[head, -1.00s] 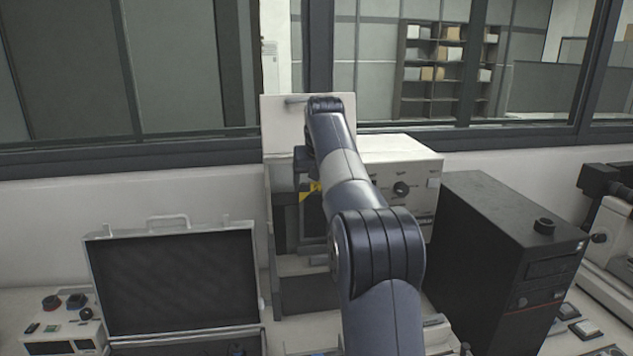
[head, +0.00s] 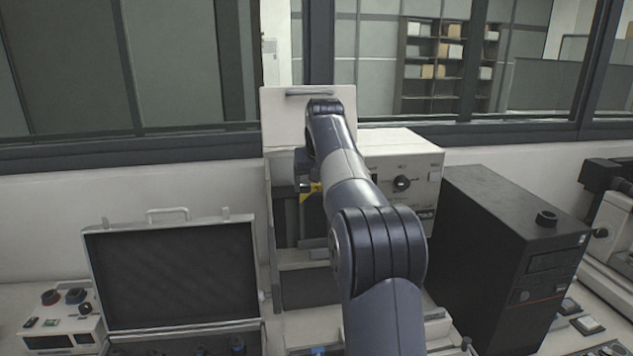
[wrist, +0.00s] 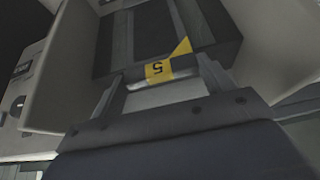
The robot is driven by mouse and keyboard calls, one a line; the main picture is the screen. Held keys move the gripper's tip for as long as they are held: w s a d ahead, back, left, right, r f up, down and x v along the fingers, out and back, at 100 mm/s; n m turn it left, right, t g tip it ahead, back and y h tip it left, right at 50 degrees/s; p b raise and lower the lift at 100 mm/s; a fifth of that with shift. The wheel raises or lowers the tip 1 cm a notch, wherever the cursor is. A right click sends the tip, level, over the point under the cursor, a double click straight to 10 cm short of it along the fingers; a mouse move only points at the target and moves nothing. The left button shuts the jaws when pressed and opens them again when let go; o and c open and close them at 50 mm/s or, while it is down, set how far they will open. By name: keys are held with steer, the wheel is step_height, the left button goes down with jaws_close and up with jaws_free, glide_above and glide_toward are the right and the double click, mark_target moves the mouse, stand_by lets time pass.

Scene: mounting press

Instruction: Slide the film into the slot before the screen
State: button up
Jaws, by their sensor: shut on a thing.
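My gripper (wrist: 160,84) is shut on the film, with a finger at each side of its near edge. A yellow label marked "5" (wrist: 158,70) and a yellow triangle (wrist: 183,47) show at this edge. The yellow also shows beside my arm in the head view (head: 310,191). A dark panel with a paler upright band (wrist: 150,32) lies beyond the label; I cannot tell where film ends and screen begins. My gripper is inside the tall open-fronted housing, below its pale top panel (head: 283,118). The slot is hidden.
Pale walls of the housing (wrist: 60,65) stand close on both sides. A white instrument box (head: 410,165) and a black computer case (head: 500,235) stand to the right. An open case (head: 170,275) and a control box (head: 62,325) are to the left.

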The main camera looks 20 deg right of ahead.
steer(key=shift+f, duration=0.1)
steer(key=shift+f+b, duration=0.5)
steer(key=shift+f, duration=0.3)
steer(key=o, duration=1.3)
steer(key=shift+r, duration=0.15)
steer(key=v, duration=1)
steer(key=shift+s+a+r, duration=0.1)
steer(key=shift+s+r, duration=0.1)
steer(key=shift+r, duration=0.05)
